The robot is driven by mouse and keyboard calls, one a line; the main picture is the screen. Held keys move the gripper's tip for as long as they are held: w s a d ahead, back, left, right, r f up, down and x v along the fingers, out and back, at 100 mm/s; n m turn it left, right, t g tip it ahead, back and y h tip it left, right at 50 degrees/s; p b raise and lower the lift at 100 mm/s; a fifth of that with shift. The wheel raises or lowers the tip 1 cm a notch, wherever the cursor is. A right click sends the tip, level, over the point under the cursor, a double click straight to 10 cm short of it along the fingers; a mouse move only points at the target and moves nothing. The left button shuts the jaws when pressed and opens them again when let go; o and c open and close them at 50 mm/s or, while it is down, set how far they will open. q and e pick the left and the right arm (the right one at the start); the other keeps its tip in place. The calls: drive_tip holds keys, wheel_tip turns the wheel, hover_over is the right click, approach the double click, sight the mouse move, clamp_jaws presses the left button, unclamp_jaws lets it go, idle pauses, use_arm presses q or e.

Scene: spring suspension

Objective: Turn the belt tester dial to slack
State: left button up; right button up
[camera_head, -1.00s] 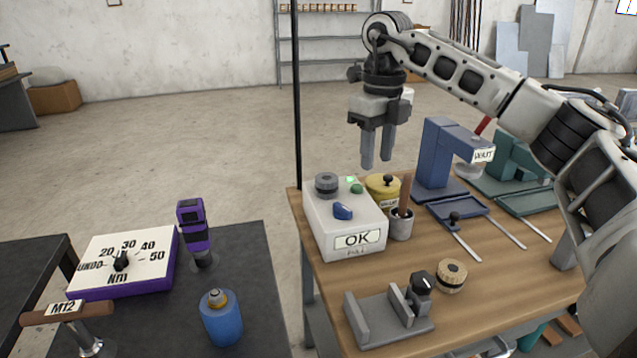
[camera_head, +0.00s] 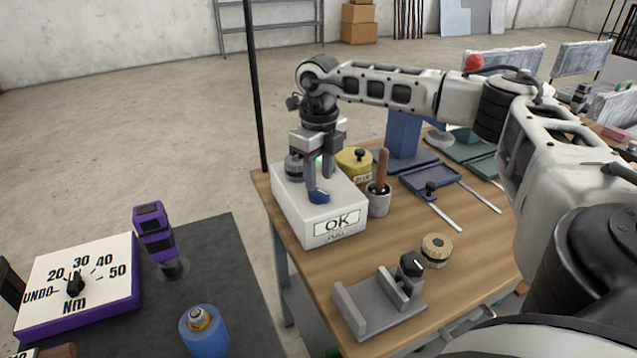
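A white box (camera_head: 290,212) with an "OK" sign (camera_head: 337,223) stands at the left of the wooden table. A blue knob (camera_head: 319,197) and a round grey knob (camera_head: 294,167) sit on its top. A green lamp there shows between my fingers. My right gripper (camera_head: 319,184) points down over the box, its two fingers apart, tips right at the blue knob. I cannot tell whether they touch it. No "belt tester" or "slack" marking is readable. A grey fixture (camera_head: 372,318) with a black knob (camera_head: 411,265) stands nearer. My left gripper is out of view.
A ribbed wooden knob (camera_head: 436,250) lies nearer. A purple-sided Nm dial (camera_head: 95,264), a purple tool (camera_head: 153,232) and a blue bottle (camera_head: 205,332) are at left.

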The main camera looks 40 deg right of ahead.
sight(319, 190)
drive_tip(key=shift+f, duration=1.7)
clamp_jaws()
